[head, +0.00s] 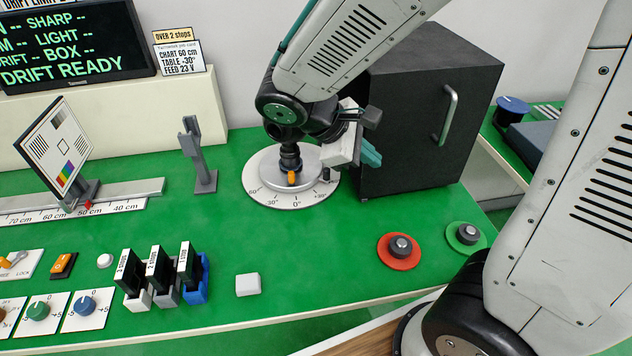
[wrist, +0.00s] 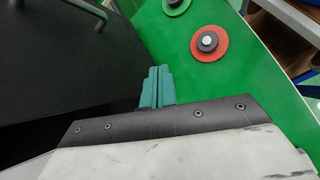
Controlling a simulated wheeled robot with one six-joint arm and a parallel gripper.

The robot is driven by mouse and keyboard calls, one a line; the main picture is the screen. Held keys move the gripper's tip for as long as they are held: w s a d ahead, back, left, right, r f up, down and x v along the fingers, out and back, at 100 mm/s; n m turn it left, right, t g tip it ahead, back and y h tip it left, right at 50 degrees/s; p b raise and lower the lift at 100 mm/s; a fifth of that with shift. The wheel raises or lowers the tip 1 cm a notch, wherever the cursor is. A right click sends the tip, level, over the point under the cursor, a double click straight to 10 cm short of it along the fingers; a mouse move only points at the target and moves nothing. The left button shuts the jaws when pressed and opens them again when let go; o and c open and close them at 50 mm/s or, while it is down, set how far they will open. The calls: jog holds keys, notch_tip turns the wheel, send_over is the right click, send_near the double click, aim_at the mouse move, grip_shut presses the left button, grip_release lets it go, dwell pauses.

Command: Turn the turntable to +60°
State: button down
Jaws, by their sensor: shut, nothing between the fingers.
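The turntable (head: 262,187) is a pale round disc with a degree scale on its front rim, on the green bench in the head view. Marks near -60°, -30°, 0° and +30° can be read on the scale. An orange part (head: 292,178) shows on the disc near the 0° side. My arm hides the middle and back of the turntable.
A black box (head: 430,110) with a handle stands right of the turntable. A grey post (head: 205,182) stands to its left. Red (head: 399,263) and green (head: 466,240) round buttons lie at front right. A card (head: 182,52) reads table -30°. Bench in front of the turntable is clear.

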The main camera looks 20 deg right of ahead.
jog(key=w+a+f+n+t+h, duration=0.3)
jog(key=w+a+f+n, duration=0.2)
jog(key=w+f+n, duration=0.15)
jog(key=n+t, duration=0.5)
jog(key=n, duration=0.2)
send_near(324, 177)
jog(key=a, duration=0.1)
jog(key=s+a, duration=0.1)
jog(key=a, duration=0.1)
jog(key=shift+s+r+h, duration=0.15)
jog(key=shift+s+h, duration=0.15)
jog(key=shift+w+d, duration=0.15)
jog(key=shift+d, duration=0.05)
jog(key=x, duration=0.9)
jog(key=shift+w+d, duration=0.1)
jog(key=shift+d, duration=0.1)
jog(key=shift+n+t, duration=0.25)
jog(key=shift+t, duration=0.05)
